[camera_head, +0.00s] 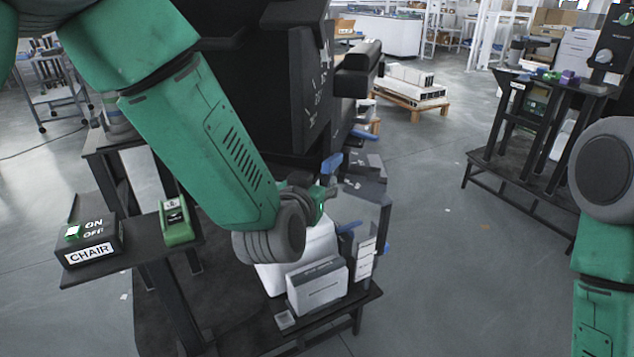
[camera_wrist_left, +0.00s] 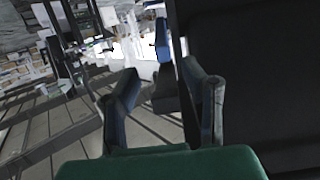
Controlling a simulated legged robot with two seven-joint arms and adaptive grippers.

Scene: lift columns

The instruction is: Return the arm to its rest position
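My left arm (camera_head: 200,130) is green and reaches down from the upper left of the head view. My left gripper (camera_head: 341,196) is at its end, beside a large black machine (camera_head: 272,90) and above a low stand. In the left wrist view the two fingers of my left gripper (camera_wrist_left: 162,98) are apart with nothing between them. A black panel fills the right of that view, close to one finger. My right arm (camera_head: 601,245) hangs at the right edge of the head view. Its gripper is out of the picture.
A black stand carries an ON/OFF box (camera_head: 90,240) labelled CHAIR and a green device (camera_head: 176,222). White boxes (camera_head: 317,285) stand below my left wrist. A black table (camera_head: 550,84) with small coloured items is at right. The floor between is mostly open.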

